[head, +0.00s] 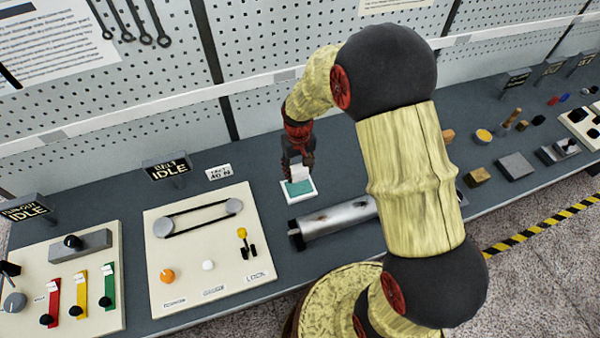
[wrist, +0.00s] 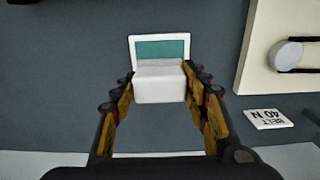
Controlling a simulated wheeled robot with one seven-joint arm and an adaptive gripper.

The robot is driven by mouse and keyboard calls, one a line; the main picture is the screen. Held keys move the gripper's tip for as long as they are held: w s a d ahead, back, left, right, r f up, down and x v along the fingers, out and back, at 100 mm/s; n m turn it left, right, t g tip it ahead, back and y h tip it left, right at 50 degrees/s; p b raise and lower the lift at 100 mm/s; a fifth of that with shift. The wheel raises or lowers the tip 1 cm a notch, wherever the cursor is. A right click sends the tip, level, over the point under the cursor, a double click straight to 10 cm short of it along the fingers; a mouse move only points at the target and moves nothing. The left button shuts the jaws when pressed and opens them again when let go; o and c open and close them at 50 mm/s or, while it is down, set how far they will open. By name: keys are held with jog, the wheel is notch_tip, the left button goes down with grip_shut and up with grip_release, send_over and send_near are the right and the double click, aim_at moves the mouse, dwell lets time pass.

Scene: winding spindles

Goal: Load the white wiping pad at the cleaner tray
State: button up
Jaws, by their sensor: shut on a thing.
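The white wiping pad (wrist: 160,82) is a small white block between my gripper's two fingers in the wrist view. It also shows as a white block (head: 300,173) in the head view. My gripper (head: 299,163) points down and is shut on the pad. The cleaner tray (head: 287,193) is a white-rimmed tray with a teal inside. In the wrist view the tray (wrist: 160,48) lies just beyond the pad, partly hidden by it. The pad is over the tray's edge; I cannot tell whether they touch.
A cream belt panel (head: 205,250) with a belt and knobs stands to the left. A "BELT 40 N" card (head: 219,172) lies behind it. Small blocks (head: 515,166) sit further right on the bench.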

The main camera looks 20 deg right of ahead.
aim_at(299, 187)
jog(key=shift+f+b, duration=1.85)
jog(key=shift+f, duration=1)
jog(key=shift+s+f, duration=0.15)
jog(key=shift+f, duration=0.45)
jog(key=shift+r+p, duration=2.1)
jog(key=shift+r, duration=1.5)
